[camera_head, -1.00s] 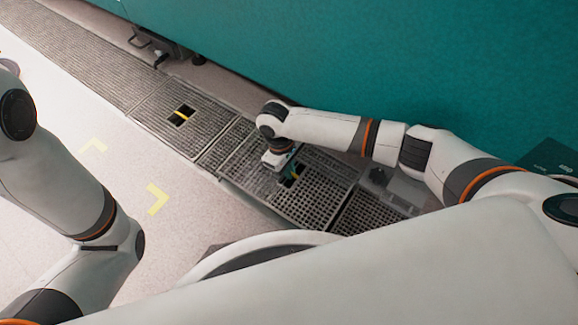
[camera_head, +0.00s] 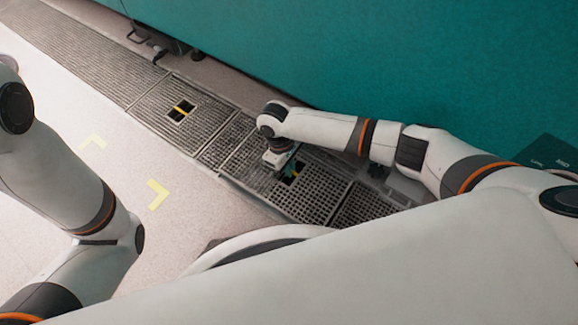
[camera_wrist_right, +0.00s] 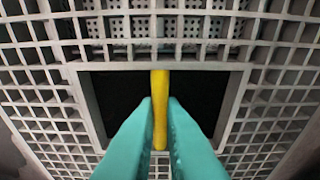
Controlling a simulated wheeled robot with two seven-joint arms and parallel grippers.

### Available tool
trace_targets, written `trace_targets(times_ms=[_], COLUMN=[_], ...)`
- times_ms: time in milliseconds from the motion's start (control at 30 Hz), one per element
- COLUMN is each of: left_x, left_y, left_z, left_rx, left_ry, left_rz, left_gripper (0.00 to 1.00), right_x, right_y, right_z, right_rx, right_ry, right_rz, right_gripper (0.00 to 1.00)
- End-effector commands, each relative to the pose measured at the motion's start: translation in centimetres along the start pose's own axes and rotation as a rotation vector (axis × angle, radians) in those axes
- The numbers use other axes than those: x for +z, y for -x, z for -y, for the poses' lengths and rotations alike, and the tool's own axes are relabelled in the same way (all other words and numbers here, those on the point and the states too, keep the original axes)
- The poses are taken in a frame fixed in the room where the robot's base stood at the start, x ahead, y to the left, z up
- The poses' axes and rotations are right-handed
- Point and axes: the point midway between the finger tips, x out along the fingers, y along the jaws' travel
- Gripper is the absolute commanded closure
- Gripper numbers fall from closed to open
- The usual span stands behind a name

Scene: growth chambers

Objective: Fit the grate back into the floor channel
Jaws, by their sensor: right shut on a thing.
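The grate (camera_head: 313,195) is a grey square-mesh panel with a dark square opening crossed by a yellow bar. It lies in line with the floor channel; I cannot tell whether it sits fully flush. My right gripper (camera_head: 287,172) is over the opening. In the right wrist view, its teal fingers (camera_wrist_right: 160,118) are shut on the yellow bar (camera_wrist_right: 160,85), with grate mesh (camera_wrist_right: 45,55) all around. The gripper and wrist hide part of the grate in the head view. My left arm shows at the left, but its gripper is out of view.
Another grate with a yellow bar (camera_head: 181,110) lies farther up the channel, with more mesh panels (camera_head: 85,55) beyond it. A teal wall (camera_head: 330,60) runs along the far side. Yellow corner marks (camera_head: 157,194) lie on the clear pale floor (camera_head: 120,165).

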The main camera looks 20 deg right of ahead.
Motion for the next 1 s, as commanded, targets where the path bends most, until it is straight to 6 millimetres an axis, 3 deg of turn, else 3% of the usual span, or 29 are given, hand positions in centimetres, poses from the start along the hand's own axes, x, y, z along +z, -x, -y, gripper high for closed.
trace_targets(times_ms=[433, 1000], left_x=[0.5, 0.5], left_y=[1.5, 1.4], left_z=[0.3, 0.3], left_rx=[0.0, 0.0], left_ry=[0.0, 0.001], left_rz=[-0.001, -0.001], left_gripper=[0.6, 0.6], right_x=[0.3, 0.7], right_y=[-1.1, -2.7], right_z=[0.1, 0.0], right_rx=[-0.001, 0.001], right_ry=[0.0, 0.0], right_rz=[0.002, 0.002], right_gripper=[1.0, 1.0])
